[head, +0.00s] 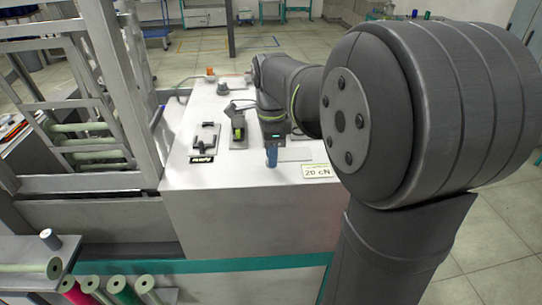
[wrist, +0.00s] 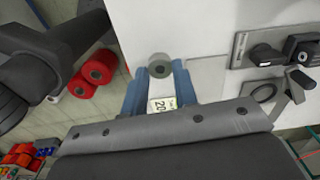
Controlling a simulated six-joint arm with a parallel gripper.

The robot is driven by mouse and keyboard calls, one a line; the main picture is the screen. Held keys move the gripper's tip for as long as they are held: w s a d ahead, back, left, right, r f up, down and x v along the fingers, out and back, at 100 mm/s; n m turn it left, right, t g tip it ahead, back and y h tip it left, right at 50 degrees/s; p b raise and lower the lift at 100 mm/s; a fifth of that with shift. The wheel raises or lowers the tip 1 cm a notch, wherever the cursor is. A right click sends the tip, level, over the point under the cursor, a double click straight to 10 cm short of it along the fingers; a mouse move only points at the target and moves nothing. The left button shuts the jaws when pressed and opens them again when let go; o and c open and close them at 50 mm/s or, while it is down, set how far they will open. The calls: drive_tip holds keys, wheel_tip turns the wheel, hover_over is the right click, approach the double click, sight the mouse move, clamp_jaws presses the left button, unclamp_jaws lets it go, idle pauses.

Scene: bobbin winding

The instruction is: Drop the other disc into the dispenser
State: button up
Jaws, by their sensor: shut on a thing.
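My gripper (wrist: 160,78) has two blue fingers, shut on a grey round disc (wrist: 160,67) with a darker centre at their tips in the wrist view. In the head view my gripper (head: 271,157) points down over the white bench top (head: 250,215), left of the card marked 20 cN (head: 317,171). The disc cannot be made out there. The card also shows between the fingers in the wrist view (wrist: 163,104). I cannot tell for sure which fixture is the dispenser. A dark device with a green part (head: 238,126) stands left of my gripper.
A black bracket fixture (head: 205,140) and a grey knob (head: 222,88) stand on the bench. A metal frame (head: 90,90) rises at the left. Coloured spools (head: 120,290) lie at the lower left. Red spools (wrist: 98,66) show in the wrist view.

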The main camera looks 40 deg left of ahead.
drive_tip(key=shift+r, duration=1.5)
drive_tip(key=w+a+r, duration=0.4)
drive_tip(key=a, duration=0.5)
drive_tip(key=w+a+r, duration=0.3)
drive_tip(key=w+a, duration=0.2)
drive_tip(key=a, duration=0.4)
drive_tip(key=shift+s+a+f, duration=0.1)
drive_tip(key=shift+a+f, duration=0.1)
drive_tip(key=shift+f, duration=0.8)
drive_tip(key=shift+a+f, duration=0.15)
drive_tip(key=shift+f, duration=0.8)
drive_tip(key=shift+f, duration=0.55)
drive_tip(key=o, duration=0.8)
drive_tip(key=shift+o, duration=0.2)
